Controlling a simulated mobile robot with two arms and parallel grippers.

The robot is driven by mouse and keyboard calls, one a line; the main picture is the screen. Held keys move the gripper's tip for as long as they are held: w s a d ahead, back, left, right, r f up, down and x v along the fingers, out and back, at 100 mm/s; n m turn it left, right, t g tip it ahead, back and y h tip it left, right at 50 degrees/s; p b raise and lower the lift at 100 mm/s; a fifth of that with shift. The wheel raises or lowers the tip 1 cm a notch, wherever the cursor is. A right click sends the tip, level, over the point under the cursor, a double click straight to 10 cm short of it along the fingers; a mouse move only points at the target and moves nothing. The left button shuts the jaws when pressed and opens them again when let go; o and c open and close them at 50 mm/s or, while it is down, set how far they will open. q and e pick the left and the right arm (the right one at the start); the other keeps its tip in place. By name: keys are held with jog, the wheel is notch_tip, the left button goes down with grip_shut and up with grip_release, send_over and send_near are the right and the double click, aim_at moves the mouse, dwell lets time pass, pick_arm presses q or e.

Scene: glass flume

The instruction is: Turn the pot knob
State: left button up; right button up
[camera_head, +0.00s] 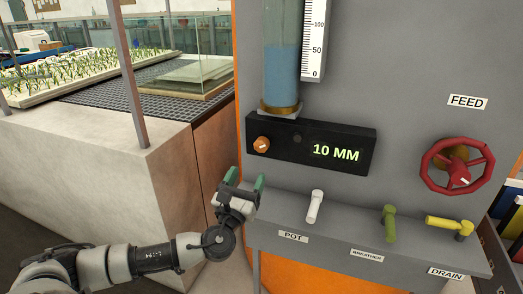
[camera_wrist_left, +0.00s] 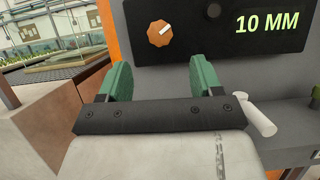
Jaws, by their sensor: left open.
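An orange round knob (camera_head: 261,144) with a pale pointer line sits at the left end of a black display box (camera_head: 345,160) reading "10 MM". It also shows in the left wrist view (camera_wrist_left: 160,34), above the gap between my fingers. A white lever handle (camera_head: 314,207) stands on the grey ledge by the "POT" label (camera_head: 293,237); it also shows at the right of the left wrist view (camera_wrist_left: 255,115). My left gripper (camera_head: 245,179) is open and empty, its green fingers apart, below the orange knob and left of the white handle, touching neither. My right gripper is out of view.
A green lever (camera_head: 390,224), a yellow lever (camera_head: 445,223) and a red handwheel (camera_head: 457,167) are to the right. A gauge tube (camera_head: 282,75) with blue liquid stands above the box. A pale plant bench (camera_head: 90,150) stands at the left.

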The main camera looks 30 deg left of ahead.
aim_at(260, 148)
pick_arm(q)
jog(key=p+x, duration=0.2)
jog(key=x, duration=0.7)
jog(key=shift+w+a+r, duration=0.1)
jog(key=shift+w, duration=0.2)
jog(key=shift+w+a, duration=0.1)
jog(key=shift+w, duration=0.35)
jog(key=c, duration=0.9)
jog(key=shift+n, duration=0.5)
